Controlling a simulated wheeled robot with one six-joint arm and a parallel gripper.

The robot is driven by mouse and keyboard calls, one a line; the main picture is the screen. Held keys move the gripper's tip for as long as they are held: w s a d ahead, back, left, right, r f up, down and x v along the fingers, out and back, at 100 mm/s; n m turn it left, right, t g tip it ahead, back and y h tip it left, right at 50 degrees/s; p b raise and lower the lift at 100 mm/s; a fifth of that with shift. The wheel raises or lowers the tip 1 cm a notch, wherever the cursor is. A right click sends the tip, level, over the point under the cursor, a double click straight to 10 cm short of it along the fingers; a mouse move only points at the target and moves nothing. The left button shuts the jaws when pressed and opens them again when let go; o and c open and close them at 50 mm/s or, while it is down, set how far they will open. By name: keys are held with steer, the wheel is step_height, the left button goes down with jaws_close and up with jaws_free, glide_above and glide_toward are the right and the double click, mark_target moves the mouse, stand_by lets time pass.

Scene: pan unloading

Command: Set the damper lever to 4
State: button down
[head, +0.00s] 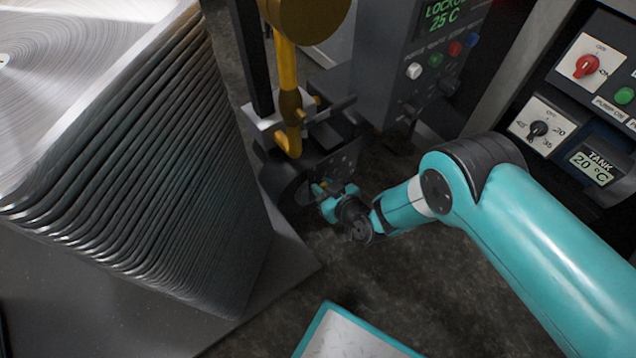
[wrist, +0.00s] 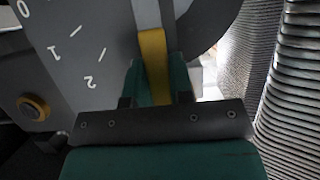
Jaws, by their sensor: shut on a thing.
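The damper lever (wrist: 153,55) is a yellow bar in the wrist view. My gripper (wrist: 157,82) is shut on it, with a teal finger on each side. Behind it is a grey scale plate (wrist: 75,65) with white marks; the numbers 0, 1 and 2 show to the left of the lever. The lever lies to the right of 2, and I cannot read any number at or beyond it. In the head view my gripper (head: 328,197) is low at the dark damper housing (head: 283,178), and it hides most of the lever.
A tall stack of ribbed metal pans (head: 150,150) stands close on the left. A yellow pipe (head: 288,90) comes down above the housing. A grey control box (head: 405,60) stands behind, and a panel with knobs and a tank display (head: 594,167) is at right. Dark floor lies open below my gripper.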

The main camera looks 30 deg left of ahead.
steer(key=shift+s+f, duration=0.1)
stand_by(0.3)
steer(key=c, duration=1)
jaws_free()
steer(key=shift+d+r, duration=0.2)
steer(key=p+v, duration=1.1)
steer(key=v, duration=0.6)
steer(key=shift+f, duration=0.2)
steer(key=shift+s, duration=0.15)
